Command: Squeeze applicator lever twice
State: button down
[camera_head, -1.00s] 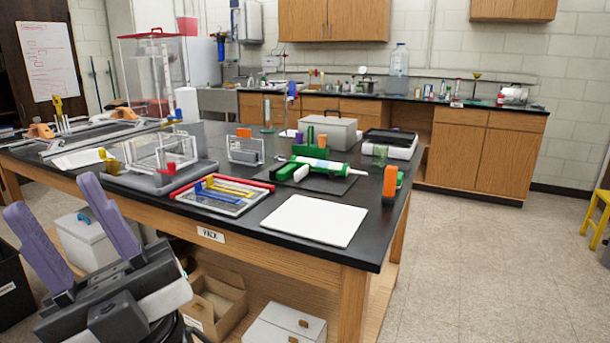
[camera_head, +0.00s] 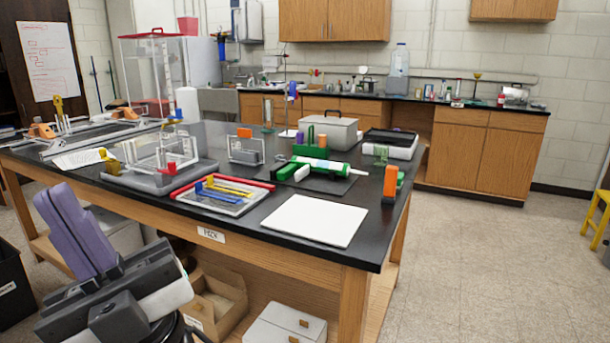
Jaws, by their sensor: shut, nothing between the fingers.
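The applicator looks like the white-and-green tube (camera_head: 325,165) with a green handle part (camera_head: 312,151), lying on a dark mat (camera_head: 325,184) on the black-topped table. Its lever is too small to make out clearly. My gripper (camera_head: 62,212), with two purple fingers, is at the lower left, in front of the table's front edge and well apart from the applicator. The fingers are together and hold nothing.
A white board (camera_head: 305,220) lies near the table's front corner. A red-railed tray (camera_head: 222,195) and a grey-based clear fixture (camera_head: 160,172) stand left of it.

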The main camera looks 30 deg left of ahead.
aim_at(299, 174)
jog(key=i+l+u, duration=0.75)
jog(key=i+l, duration=0.15)
